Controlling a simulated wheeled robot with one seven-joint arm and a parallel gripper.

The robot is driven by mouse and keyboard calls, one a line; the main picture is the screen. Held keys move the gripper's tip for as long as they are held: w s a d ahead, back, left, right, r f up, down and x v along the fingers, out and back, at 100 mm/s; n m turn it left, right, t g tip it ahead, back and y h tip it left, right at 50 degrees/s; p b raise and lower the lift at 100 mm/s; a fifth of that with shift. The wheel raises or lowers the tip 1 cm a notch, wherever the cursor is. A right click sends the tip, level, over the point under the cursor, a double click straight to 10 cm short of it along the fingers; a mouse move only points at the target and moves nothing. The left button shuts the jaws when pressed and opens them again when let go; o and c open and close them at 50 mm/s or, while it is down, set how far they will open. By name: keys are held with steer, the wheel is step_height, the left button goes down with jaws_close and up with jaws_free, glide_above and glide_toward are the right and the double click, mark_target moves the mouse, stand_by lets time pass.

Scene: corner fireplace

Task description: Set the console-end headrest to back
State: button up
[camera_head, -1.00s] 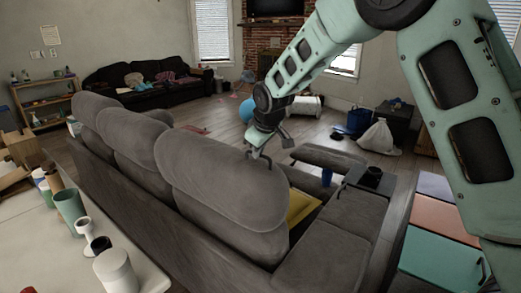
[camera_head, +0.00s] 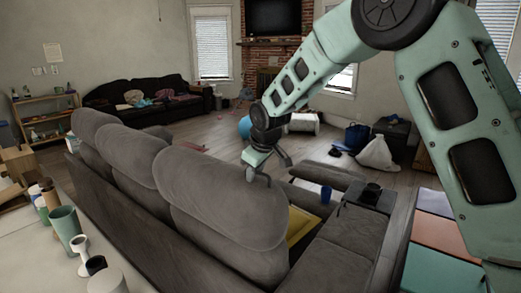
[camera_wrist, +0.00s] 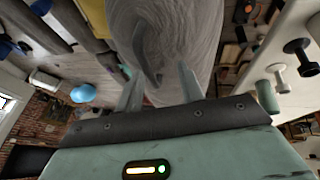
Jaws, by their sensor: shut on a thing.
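The console-end headrest (camera_head: 222,197) is the nearest grey padded headrest of the sofa, at the end by the console (camera_head: 365,196). A thin dark handle sticks out at its upper right edge. My gripper (camera_head: 257,172) is at that handle. In the wrist view the grey headrest (camera_wrist: 180,30) fills the top middle, with the curved handle (camera_wrist: 146,52) in front of it. The fingers of my gripper (camera_wrist: 160,92) stand on both sides near the handle's lower end. The exact contact is hard to see.
A white table (camera_head: 35,245) with several cups and a dumbbell-shaped white thing stands behind the sofa at left. Open floor (camera_head: 215,140) lies beyond the sofa.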

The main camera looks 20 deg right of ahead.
steer(key=b+v, duration=0.1)
steer(key=v, duration=1.5)
steer(key=shift+s+r+b, duration=0.2)
steer(key=shift+r+b, duration=0.1)
steer(key=shift+r, duration=0.05)
steer(key=s+a+f+g, duration=0.1)
steer(key=s+a+f, duration=0.3)
steer(key=s, duration=0.4)
steer(key=s+a+f+g+y, duration=0.1)
steer(key=s+a+f+g, duration=0.2)
steer(key=s, duration=0.5)
steer(key=s+a+f, duration=0.4)
steer(key=s+f, duration=0.1)
steer(key=s, duration=0.3)
steer(key=s+d+f+g, duration=0.1)
steer(key=s+f, duration=0.3)
steer(key=s, duration=0.6)
steer(key=shift+s+d+f+h, duration=0.3)
steer(key=shift+s+f, duration=0.05)
steer(key=shift+f, duration=0.05)
